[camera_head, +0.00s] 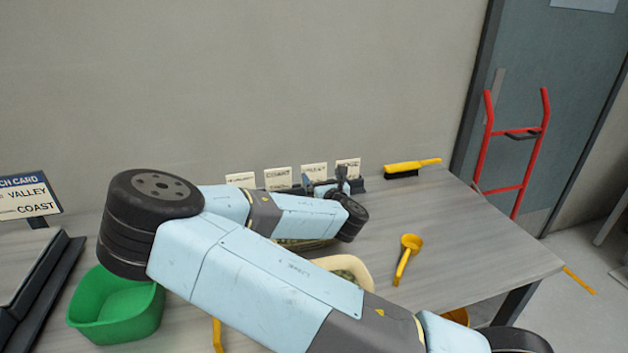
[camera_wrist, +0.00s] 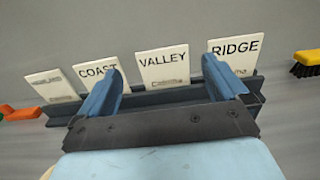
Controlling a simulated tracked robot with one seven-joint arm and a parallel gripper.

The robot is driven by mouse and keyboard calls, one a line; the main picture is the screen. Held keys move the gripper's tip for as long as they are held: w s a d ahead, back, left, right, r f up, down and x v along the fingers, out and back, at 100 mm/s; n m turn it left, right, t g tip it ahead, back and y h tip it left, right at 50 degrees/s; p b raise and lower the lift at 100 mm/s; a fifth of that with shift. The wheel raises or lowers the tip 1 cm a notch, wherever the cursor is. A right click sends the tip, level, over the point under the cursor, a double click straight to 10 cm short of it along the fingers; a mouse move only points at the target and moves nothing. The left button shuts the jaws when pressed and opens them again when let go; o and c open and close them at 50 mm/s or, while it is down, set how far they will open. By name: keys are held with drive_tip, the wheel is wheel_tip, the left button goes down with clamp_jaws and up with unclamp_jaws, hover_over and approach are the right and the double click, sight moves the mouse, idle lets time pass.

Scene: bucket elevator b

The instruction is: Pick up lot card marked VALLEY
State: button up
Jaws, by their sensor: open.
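The lot card marked VALLEY (camera_wrist: 163,66) is a white card standing upright in a dark rack (camera_wrist: 180,97). In the wrist view it shows between the two blue fingers of my gripper (camera_wrist: 160,72), which is open. I cannot tell how far the fingertips are from the card. The COAST card (camera_wrist: 97,70) stands to its left, partly behind the left finger, and the RIDGE card (camera_wrist: 236,50) to its right. In the head view my gripper (camera_head: 327,187) is at the rack by the wall, in front of the two right-hand cards.
Another card (camera_wrist: 52,86) stands at the rack's left end. A yellow brush (camera_head: 408,167) lies right of the rack. A yellow scoop (camera_head: 407,258), a cream bowl (camera_head: 352,265) and a green bin (camera_head: 115,310) are on the table. A sign (camera_head: 28,195) stands at left.

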sight(314, 172)
wheel_tip(314, 172, down, 3)
drive_tip(key=shift+f, duration=0.15)
drive_tip(key=shift+x, duration=3.8)
drive_tip(key=shift+f, duration=0.1)
drive_tip(key=shift+c, duration=0.4)
drive_tip(key=c, duration=0.5)
